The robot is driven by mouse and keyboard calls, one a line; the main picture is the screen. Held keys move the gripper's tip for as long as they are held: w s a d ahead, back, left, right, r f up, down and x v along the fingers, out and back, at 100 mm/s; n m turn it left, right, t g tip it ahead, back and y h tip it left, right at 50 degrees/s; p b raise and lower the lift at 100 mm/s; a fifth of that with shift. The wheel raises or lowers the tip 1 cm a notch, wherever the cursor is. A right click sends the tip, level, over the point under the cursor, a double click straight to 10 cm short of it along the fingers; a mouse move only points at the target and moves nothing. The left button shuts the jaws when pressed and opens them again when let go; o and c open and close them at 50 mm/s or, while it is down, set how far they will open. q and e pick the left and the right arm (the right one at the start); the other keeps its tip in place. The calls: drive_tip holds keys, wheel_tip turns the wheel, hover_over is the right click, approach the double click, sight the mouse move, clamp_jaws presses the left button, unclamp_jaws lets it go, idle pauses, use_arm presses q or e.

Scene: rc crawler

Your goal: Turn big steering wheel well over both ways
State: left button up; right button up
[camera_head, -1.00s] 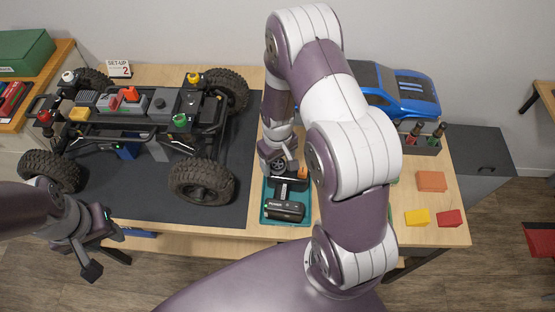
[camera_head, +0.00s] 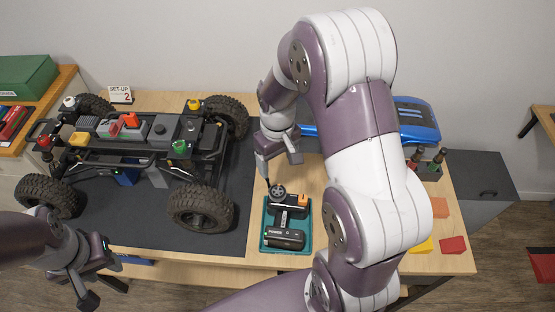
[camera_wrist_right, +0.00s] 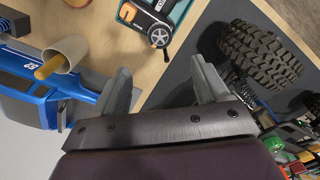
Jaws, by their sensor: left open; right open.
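The transmitter (camera_head: 285,222) lies in a teal tray (camera_head: 266,240) near the table's front edge. It is black with an orange part, and its round steering wheel (camera_head: 277,190) is at its back left. My right gripper (camera_head: 279,164) is open and empty, just behind and above the wheel, apart from it. In the right wrist view the wheel (camera_wrist_right: 160,38) shows beyond the gap between the open fingers (camera_wrist_right: 161,80). My left gripper (camera_head: 104,291) is open and empty at the lower left, in front of the table edge.
The crawler chassis (camera_head: 130,143) with big black tyres stands on a dark mat (camera_head: 130,217) to the left. A blue car body (camera_head: 415,118) lies behind my right arm. A pale cup (camera_wrist_right: 66,52) shows in the wrist view. Coloured blocks (camera_head: 453,246) sit at the right.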

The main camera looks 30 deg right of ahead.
sight(278, 191)
wheel_tip(278, 191, down, 13)
drive_tip(key=b, duration=0.4)
drive_tip(key=shift+r+b, duration=0.15)
drive_tip(key=shift+b, duration=0.25)
drive_tip(key=c, duration=1.1)
